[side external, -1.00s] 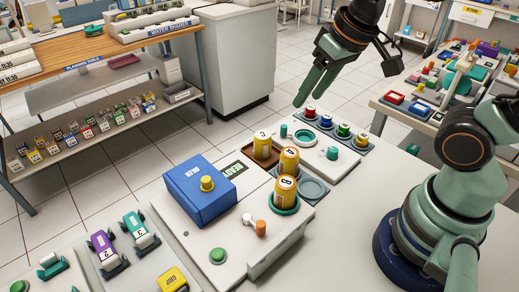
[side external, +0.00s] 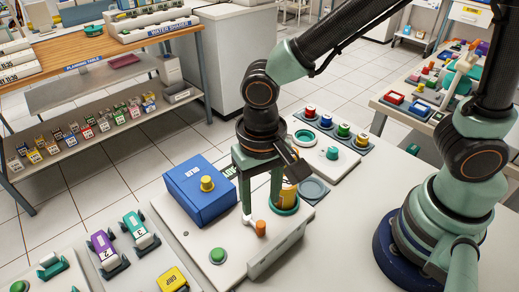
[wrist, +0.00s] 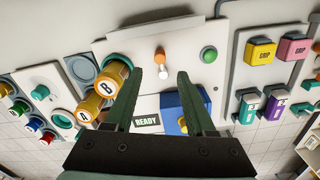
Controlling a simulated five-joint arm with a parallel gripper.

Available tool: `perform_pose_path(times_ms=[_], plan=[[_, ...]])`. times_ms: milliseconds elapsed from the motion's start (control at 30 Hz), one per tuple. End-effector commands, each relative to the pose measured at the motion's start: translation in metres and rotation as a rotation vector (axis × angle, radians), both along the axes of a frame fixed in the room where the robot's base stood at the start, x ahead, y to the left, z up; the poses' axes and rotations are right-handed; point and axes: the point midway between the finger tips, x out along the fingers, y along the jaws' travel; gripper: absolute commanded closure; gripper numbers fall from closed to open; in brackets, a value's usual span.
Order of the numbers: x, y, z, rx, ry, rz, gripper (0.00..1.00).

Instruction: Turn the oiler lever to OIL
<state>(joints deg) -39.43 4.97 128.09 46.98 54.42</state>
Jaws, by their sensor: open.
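A small lever-like piece with an orange end (side external: 261,228) and a white end (side external: 247,219) sits on the white panel of the machine; no oiler or OIL label is readable. It also shows in the wrist view as an orange end (wrist: 158,55) with a white end below it. My gripper (side external: 261,210) is open and points down over this piece. In the wrist view, my fingertips (wrist: 161,73) stand apart, one on each side of its white end. Whether they touch it I cannot tell.
A yellow canister marked B (wrist: 112,78) stands close beside one finger, with another canister (wrist: 90,108) near it. A blue box (side external: 205,190) with a yellow knob is on the other side. A green button (side external: 217,255) sits nearer the panel's front.

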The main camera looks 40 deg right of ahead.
Motion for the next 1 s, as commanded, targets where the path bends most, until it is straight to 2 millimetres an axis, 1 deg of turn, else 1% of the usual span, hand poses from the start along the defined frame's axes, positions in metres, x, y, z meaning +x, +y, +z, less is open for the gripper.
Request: perform_pose_path(times_ms=[33, 200, 300, 400, 600, 867, 900, 967, 1000], plan=[[-0.001, -0.001, -0.012, -0.005, 0.006, 0.0, 0.45], [-0.001, -0.001, -0.041, -0.003, 0.004, 0.0, 0.45], [-0.001, -0.001, -0.055, -0.003, 0.004, 0.0, 0.45], [0.0, -0.001, -0.065, -0.001, 0.002, 0.001, 0.45], [0.0, -0.001, -0.075, 0.0, 0.0, 0.001, 0.45], [0.0, 0.0, -0.075, 0.001, 0.0, 0.001, 0.45], [0.0, 0.0, -0.075, 0.001, 0.0, 0.001, 0.49], [0.0, 0.0, -0.075, 0.001, 0.0, 0.001, 0.72], [0.0, 0.0, -0.075, 0.001, 0.0, 0.001, 0.87]])
